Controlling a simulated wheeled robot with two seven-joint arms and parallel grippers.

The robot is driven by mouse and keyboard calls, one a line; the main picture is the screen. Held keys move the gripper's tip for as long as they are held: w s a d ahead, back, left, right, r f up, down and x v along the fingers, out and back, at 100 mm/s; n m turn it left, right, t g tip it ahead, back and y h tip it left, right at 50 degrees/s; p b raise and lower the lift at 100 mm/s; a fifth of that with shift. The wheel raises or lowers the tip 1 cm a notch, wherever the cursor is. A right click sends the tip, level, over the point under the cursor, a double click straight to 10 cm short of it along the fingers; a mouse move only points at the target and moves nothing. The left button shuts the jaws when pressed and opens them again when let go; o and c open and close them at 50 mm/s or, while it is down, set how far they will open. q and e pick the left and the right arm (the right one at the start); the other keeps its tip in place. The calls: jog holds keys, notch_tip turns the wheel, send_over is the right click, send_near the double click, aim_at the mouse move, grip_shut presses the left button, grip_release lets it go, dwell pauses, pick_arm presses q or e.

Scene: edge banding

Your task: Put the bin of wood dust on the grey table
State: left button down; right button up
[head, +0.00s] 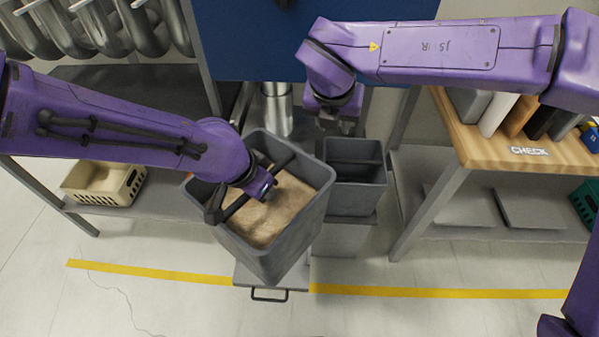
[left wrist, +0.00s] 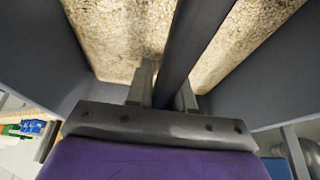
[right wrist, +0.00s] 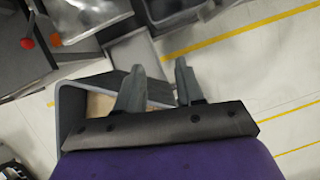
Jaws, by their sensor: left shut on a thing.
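A grey bin (head: 275,250) full of tan wood dust (head: 262,215) hangs in front of me, slightly tilted. My left gripper (head: 262,188) is shut on the dark bar across its top. In the left wrist view the bar (left wrist: 188,50) runs between the fingers (left wrist: 163,88), with wood dust (left wrist: 112,35) below. My right gripper (head: 338,124) is above and behind the bin; its fingers (right wrist: 158,85) are apart and empty in the right wrist view. A grey table (head: 100,76) stands at the back left, its top partly hidden by my left arm.
A second grey bin (head: 355,198) stands behind the held one. A cream basket (head: 88,186) lies on the left lower shelf. A wood-topped bench (head: 535,158) is at right. A yellow line (head: 150,272) crosses the open floor.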

aim_at(299, 215)
pick_arm(q)
jog(key=shift+w, duration=0.1)
pick_arm(e)
jog(key=s+a+r+m+g+y, duration=0.15)
jog(key=s+a, duration=0.25)
jog(key=s, duration=0.4)
jog(key=s+a+r+m+g, duration=0.1)
jog(key=s+a+m+g, duration=0.2)
jog(key=s, duration=0.4)
pick_arm(q)
jog(key=shift+r, duration=0.1)
pick_arm(e)
notch_tip(299, 215, down, 12)
jog(key=shift+f, duration=0.2)
jog(key=shift+c, duration=0.3)
grip_shut()
pick_arm(q)
jog(key=shift+d, duration=0.1)
pick_arm(e)
jog(key=shift+w+a+r+y, duration=0.1)
jog(key=shift+a+r+y, duration=0.05)
jog(key=shift+y, duration=0.1)
pick_arm(q)
jog(key=c, duration=0.9)
grip_release()
